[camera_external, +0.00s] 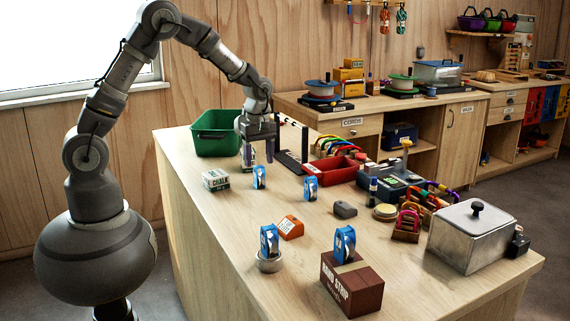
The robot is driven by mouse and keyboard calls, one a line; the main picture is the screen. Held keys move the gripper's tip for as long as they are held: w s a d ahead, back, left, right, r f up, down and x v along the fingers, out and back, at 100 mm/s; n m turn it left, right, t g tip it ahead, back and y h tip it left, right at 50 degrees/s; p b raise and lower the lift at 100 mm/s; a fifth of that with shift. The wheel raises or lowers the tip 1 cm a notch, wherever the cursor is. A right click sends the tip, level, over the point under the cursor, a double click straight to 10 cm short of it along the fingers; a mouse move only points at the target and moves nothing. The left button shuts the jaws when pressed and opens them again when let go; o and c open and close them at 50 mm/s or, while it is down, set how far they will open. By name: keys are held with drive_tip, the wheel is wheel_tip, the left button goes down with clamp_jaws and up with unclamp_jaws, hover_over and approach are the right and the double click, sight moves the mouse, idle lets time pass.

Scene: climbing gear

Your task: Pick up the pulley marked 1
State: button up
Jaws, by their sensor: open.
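Several blue pulleys with pale faces show on the workbench. One pulley (259,177) stands on the wood at the back, beside the chalk box. Another pulley (310,188) stands to its right, in front of the red tray. A third pulley (269,241) stands on a roll of tape (268,264). One more pulley (345,244) stands on the brown box (352,288). Their marks are too small to read, so I cannot tell which is marked 1. My gripper (258,158) points down, open and empty, above and behind the back pulley.
A green bin (216,134) stands behind my gripper and the chalk box (215,180) at its left. An orange block (291,228), a grey lump (345,210) and a metal box (471,237) occupy the bench. The front left of the bench is clear.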

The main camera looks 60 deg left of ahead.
sight(259, 166)
wheel_tip(259, 166, down, 6)
drive_tip(key=b, duration=0.2)
drive_tip(key=shift+a+f+b, duration=0.1)
drive_tip(key=shift+f+b, duration=0.05)
drive_tip(key=shift+b, duration=0.2)
drive_tip(key=shift+c, duration=0.3)
drive_tip(key=c, duration=1)
